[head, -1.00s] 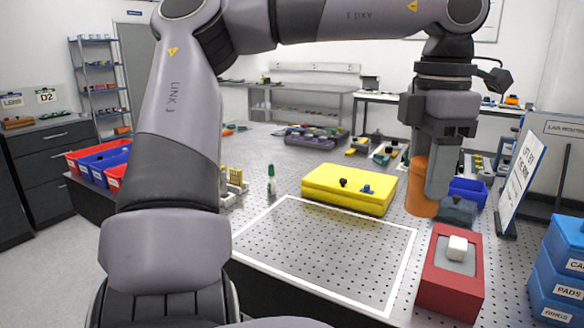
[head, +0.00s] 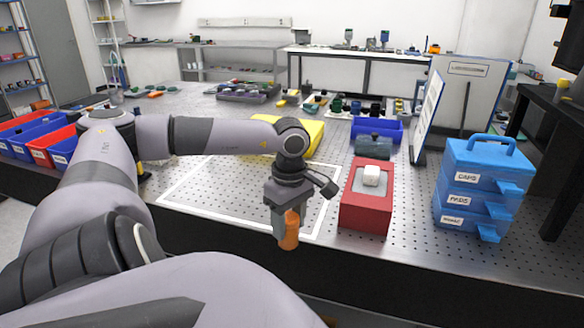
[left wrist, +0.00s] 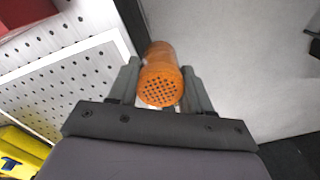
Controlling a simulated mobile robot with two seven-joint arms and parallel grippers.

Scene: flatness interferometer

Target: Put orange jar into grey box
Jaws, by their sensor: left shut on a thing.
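The orange jar (head: 289,232) hangs below my left gripper (head: 284,218), which points down at the front edge of the bench. In the left wrist view the jar (left wrist: 160,78) sits between the two fingers of the gripper (left wrist: 160,88), its dotted end facing the camera. The gripper is shut on it. Pale floor shows past the jar there, beyond the bench edge. A small dark grey-teal box (head: 374,146) stands behind the red box; I cannot tell whether it is the grey box. My right gripper is not in view.
A red box (head: 366,215) with a white cube (head: 371,176) stands right of my gripper. Blue stacked drawers (head: 480,185) stand farther right. A yellow case (head: 312,138) is partly behind my arm. A blue bin (head: 377,129) is at the back. The white-outlined area (head: 215,195) has bare room.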

